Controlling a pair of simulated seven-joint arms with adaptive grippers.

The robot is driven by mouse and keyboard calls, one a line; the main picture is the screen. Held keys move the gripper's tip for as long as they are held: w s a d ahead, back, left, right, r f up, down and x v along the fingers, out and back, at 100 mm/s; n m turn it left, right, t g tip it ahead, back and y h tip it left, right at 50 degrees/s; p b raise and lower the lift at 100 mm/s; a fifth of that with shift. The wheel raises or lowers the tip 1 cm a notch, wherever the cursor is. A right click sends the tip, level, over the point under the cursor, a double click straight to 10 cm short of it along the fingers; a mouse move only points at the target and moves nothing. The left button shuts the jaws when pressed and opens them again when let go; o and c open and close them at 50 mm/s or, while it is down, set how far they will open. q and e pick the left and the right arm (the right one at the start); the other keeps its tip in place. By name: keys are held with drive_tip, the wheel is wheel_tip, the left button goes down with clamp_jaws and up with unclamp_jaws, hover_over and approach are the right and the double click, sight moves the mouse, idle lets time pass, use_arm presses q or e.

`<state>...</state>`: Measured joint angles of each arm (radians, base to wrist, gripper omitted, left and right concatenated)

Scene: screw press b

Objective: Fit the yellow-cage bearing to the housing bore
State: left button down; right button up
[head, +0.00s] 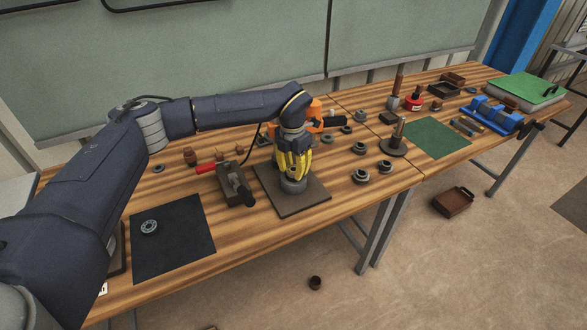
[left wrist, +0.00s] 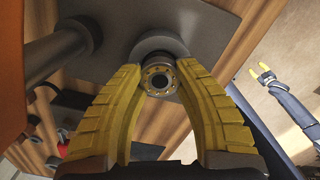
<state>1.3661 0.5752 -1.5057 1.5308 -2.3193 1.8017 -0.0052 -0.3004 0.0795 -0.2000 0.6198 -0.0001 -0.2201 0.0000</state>
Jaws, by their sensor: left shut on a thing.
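My left gripper (head: 293,172) points down over a dark square plate (head: 312,203) in the head view. Its yellow fingers are shut on the yellow-cage bearing (left wrist: 159,81), which shows yellow dots around its face in the left wrist view. A grey round housing (head: 293,186) stands on the plate directly below the fingers; its grey rim (left wrist: 158,43) shows beyond the bearing. Whether the bearing touches the housing, and its bore, are hidden. My right gripper (left wrist: 261,70) shows small in the left wrist view, its yellow fingers apart and empty, far from the plate.
An orange press frame (head: 317,110) stands just behind my gripper. A grey vise (head: 234,184) is close on the left. A black mat (head: 180,250) holds a loose ring-shaped bearing (head: 149,227). Several grey rings (head: 361,176) stand on the right. The bench's front edge is near the plate.

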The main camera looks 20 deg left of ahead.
use_arm(q)
drive_tip(key=shift+f, duration=0.2)
drive_tip(key=shift+f, duration=0.75)
drive_tip(key=shift+s+f, duration=0.15)
idle(0.9)
drive_tip(key=c, duration=0.9)
unclamp_jaws()
drive_tip(key=shift+r, duration=1.6)
drive_tip(key=shift+r, duration=0.1)
